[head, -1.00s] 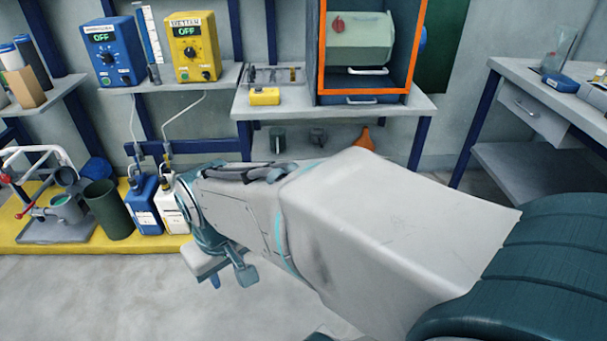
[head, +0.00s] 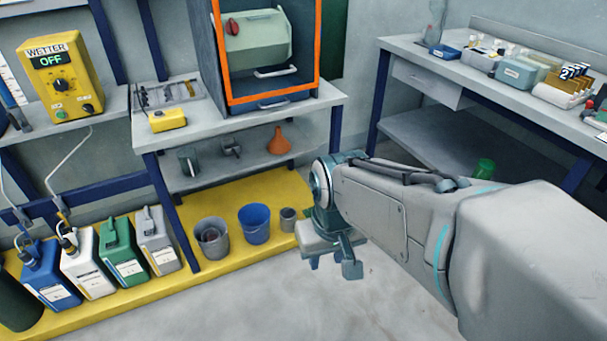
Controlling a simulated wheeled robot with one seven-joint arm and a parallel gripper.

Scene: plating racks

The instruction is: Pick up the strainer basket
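My gripper (head: 332,262) points down over the grey floor, in front of the yellow platform. Its two fingers look apart, with nothing seen between them. I cannot tell for sure which thing is the strainer basket. On the yellow platform, left of my gripper, stand a grey bucket (head: 211,238) with something dark reddish inside, a blue bucket (head: 255,222) and a small grey container (head: 288,220). A dark grey cup (head: 188,161) and a small grey item (head: 231,147) sit on the shelf above, beside an orange funnel (head: 278,141).
Several jugs, one of them green (head: 122,250), line the platform (head: 290,185) at left. An orange-framed cabinet (head: 317,50) stands on the middle bench (head: 322,98). A side bench (head: 400,45) with bottles and boxes is at right. The floor (head: 250,300) in front is clear.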

